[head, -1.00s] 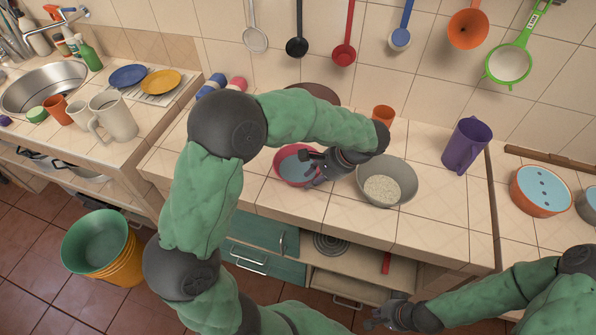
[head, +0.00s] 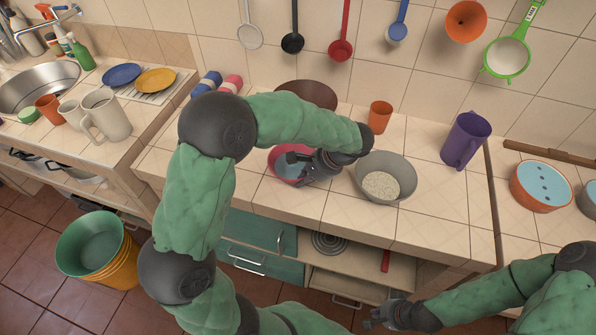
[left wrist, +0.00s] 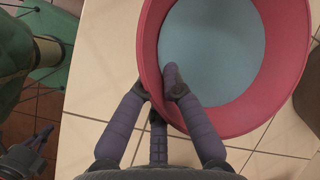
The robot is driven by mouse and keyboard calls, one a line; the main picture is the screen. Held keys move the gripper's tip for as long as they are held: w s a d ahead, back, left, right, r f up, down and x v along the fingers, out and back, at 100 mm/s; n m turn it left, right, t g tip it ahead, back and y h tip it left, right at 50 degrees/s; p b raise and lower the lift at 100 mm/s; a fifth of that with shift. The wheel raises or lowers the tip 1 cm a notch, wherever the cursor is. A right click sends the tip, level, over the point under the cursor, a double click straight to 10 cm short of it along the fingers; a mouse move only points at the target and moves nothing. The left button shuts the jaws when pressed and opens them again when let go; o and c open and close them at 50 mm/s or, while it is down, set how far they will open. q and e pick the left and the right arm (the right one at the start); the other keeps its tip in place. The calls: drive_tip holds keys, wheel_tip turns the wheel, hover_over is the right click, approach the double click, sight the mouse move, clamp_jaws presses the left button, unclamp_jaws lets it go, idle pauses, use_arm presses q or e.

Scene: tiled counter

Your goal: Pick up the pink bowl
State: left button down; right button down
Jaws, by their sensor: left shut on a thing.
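The pink bowl (head: 284,165) with a pale blue inside sits on the tiled counter, partly hidden behind my left gripper in the head view. In the left wrist view the bowl (left wrist: 152,40) fills the upper right. My left gripper (head: 300,164) is at the bowl's near right side. In the left wrist view its fingers (left wrist: 160,85) straddle the rim, one inside the bowl and the others outside, shut on the wall. My right gripper (head: 376,318) is low at the front, away from the bowl; its fingers are too small to judge.
A grey bowl with grainy contents (head: 407,174) stands close on the right of the pink bowl. An orange cup (head: 380,117), a brown round thing (head: 307,93) and a purple pitcher (head: 466,140) stand further back or right. The front counter strip is clear.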

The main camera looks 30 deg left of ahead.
use_arm(q)
drive_tip(key=shift+r, duration=0.1)
drive_tip(key=shift+r+p, duration=0.35)
drive_tip(key=shift+r, duration=0.2)
wheel_tip(320, 180, up, 2)
drive_tip(key=shift+w+r+p, duration=0.1)
drive_tip(key=shift+r+p, duration=0.1)
drive_tip(key=shift+p, duration=0.45)
drive_tip(key=s+d+r+p, duration=0.2)
drive_tip(key=s+d+r, duration=0.1)
drive_tip(key=d, duration=0.3)
drive_tip(key=s+d+r+p, duration=0.2)
drive_tip(key=s+d+r, duration=0.1)
drive_tip(key=d+r, duration=0.3)
drive_tip(key=shift+s+d+r, duration=0.2)
drive_tip(key=shift+s+d, duration=0.05)
